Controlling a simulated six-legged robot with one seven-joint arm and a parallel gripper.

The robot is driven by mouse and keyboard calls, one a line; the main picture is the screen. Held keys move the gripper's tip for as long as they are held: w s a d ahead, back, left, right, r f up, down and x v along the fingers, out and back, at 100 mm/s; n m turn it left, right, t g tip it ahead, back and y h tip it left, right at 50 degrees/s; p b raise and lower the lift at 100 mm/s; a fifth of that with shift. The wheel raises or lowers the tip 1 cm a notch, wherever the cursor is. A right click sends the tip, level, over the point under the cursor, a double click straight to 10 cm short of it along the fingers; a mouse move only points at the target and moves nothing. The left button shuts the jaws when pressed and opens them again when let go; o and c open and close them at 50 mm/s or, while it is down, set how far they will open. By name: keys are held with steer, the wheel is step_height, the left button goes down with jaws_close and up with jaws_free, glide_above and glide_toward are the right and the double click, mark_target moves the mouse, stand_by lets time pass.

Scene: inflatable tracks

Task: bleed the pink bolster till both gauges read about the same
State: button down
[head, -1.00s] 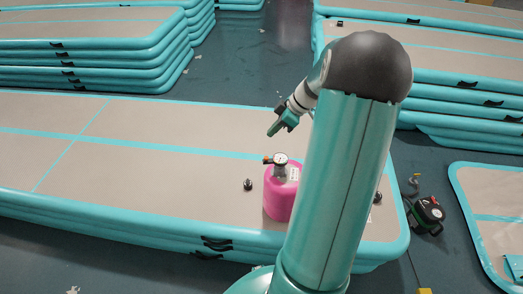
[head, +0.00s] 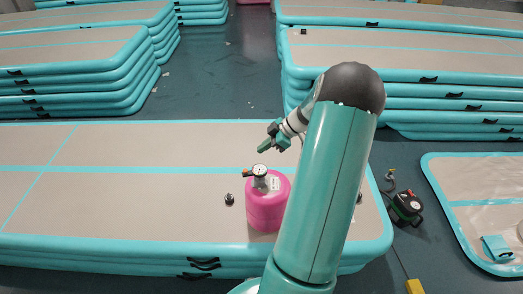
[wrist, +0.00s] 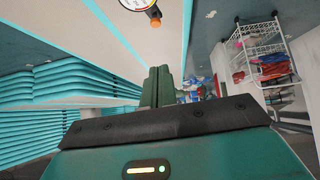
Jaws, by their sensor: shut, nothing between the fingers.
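The pink bolster (head: 264,207) stands upright on the beige and teal inflatable track (head: 120,205), partly hidden behind my arm. A round white-faced gauge (head: 259,170) sits on its top, with a small orange-tipped fitting (head: 246,172) on its left. In the wrist view the gauge (wrist: 135,3) is cut by the top edge, with the orange tip (wrist: 154,15) beside it. The gauge reading is too small to tell. My gripper (head: 264,147) is above and behind the gauge, apart from it; its green fingers (wrist: 158,85) are together and empty. I cannot make out a second gauge clearly.
A dark green and black pump (head: 406,207) stands on the floor beyond the track's right end. Stacked tracks (head: 75,75) stand behind. A wire rack (wrist: 262,55) shows in the wrist view.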

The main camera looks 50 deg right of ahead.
glide_above(250, 174)
step_height(250, 174, down, 5)
steer(key=shift+s+d, duration=0.1)
steer(key=shift+s, duration=0.05)
step_height(250, 174, down, 4)
steer(key=shift+r, duration=0.2)
steer(key=shift+w+f, duration=0.2)
steer(key=shift+f, duration=0.25)
steer(key=shift+f, duration=1.25)
steer(key=shift+s+f, duration=0.1)
steer(key=shift+s, duration=0.05)
stand_by(1.0)
stand_by(1.8)
